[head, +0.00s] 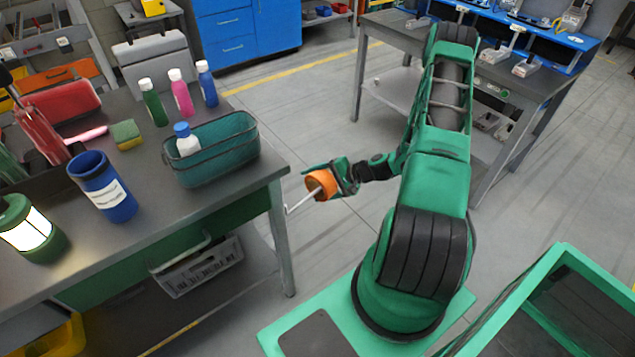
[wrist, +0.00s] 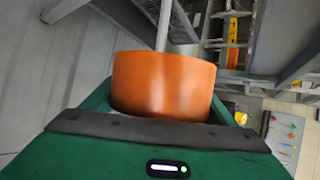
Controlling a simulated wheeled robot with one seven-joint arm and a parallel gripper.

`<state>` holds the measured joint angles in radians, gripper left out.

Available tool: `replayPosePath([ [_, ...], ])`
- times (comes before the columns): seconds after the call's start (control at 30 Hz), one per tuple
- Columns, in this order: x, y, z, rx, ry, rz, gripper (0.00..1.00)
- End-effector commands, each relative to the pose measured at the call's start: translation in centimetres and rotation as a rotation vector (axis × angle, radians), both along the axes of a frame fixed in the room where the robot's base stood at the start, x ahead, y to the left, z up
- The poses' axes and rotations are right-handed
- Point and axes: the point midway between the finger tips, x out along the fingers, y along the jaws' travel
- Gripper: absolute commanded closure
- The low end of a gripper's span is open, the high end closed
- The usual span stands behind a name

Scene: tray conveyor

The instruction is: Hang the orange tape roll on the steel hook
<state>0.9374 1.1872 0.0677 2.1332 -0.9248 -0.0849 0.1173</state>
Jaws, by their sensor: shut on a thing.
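The orange tape roll (head: 318,184) is held at the end of my gripper (head: 332,180), just off the right corner of the workbench. In the wrist view the orange roll (wrist: 163,85) fills the middle, between the green fingers of my shut gripper (wrist: 162,108). A thin steel hook (head: 301,203) runs from the roll down and left toward the bench leg. In the wrist view a grey rod (wrist: 164,25) rises behind the roll's far rim. I cannot tell whether the rod passes through the roll's hole; the hole is mostly hidden.
Floor is clear between this bench and the far grey table (head: 385,25).

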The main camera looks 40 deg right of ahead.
Motion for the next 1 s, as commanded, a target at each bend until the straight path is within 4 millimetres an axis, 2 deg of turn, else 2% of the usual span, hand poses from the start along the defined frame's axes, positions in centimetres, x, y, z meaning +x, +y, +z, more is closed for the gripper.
replayPosePath([
  [0.4, 0.0, 0.0, -2.2, 0.002, 0.0, -0.001, 0.48],
  [0.9, 0.0, 0.0, -2.8, 0.001, 0.0, -0.002, 0.48],
  [0.93, 0.0, 0.0, -2.8, 0.001, 0.0, -0.002, 0.18],
  [1.0, 0.0, 0.0, -2.8, 0.001, 0.0, -0.002, 0.02],
])
